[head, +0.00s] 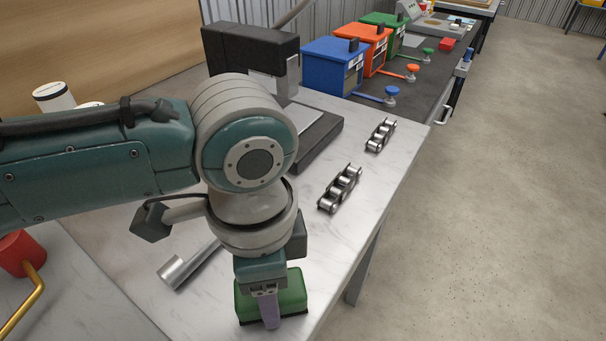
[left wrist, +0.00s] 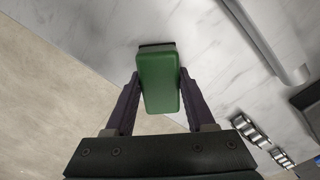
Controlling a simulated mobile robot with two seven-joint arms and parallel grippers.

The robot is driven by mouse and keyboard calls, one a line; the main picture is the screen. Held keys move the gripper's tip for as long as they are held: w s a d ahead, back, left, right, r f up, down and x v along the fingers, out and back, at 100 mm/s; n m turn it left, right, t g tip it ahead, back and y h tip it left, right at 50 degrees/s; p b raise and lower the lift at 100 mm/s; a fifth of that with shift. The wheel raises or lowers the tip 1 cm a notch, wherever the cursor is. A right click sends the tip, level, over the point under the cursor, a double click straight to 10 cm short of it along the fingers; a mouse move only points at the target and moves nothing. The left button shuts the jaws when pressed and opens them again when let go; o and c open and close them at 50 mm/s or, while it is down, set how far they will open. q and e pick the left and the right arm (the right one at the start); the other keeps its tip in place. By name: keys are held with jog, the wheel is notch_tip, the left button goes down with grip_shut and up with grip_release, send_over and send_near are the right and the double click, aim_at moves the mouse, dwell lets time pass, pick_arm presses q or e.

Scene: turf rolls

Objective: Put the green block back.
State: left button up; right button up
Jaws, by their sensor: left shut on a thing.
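The green block (head: 288,298) is at the front end of the pale marble-topped table (head: 345,235) in the head view. It has a dark underside. My left gripper (head: 268,312) comes down over it from above and is shut on it. In the left wrist view the green block (left wrist: 159,82) sits between the two purple fingers of my left gripper (left wrist: 158,88). I cannot tell whether the block touches the table. My right gripper is not in view.
A metal tube (head: 188,264) lies left of the block. Two pieces of chain (head: 340,188) lie behind it. A black machine (head: 250,50) stands further back, near blue (head: 335,65), orange (head: 364,46) and green boxes. Open floor lies right.

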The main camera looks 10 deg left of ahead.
pick_arm(q)
jog(key=shift+f, duration=0.15)
jog(key=o, duration=1.2)
notch_tip(320, 180, up, 12)
jog(key=p, duration=0.2)
jog(key=s+d+f+n+t+h, duration=0.2)
jog(key=s+d+n+h, duration=0.15)
jog(key=s, duration=0.25)
jog(key=s+a+n+y, duration=0.1)
jog(key=s+a+n, duration=0.2)
jog(key=a, duration=0.3)
jog(key=s+a+n+t+y, duration=0.1)
jog(key=s+a+n+y, duration=0.1)
jog(key=a, duration=0.4)
jog(key=shift+s+a+f+n+t, duration=0.2)
jog(key=shift+s+a+n+t, duration=0.3)
jog(key=shift+n, duration=0.75)
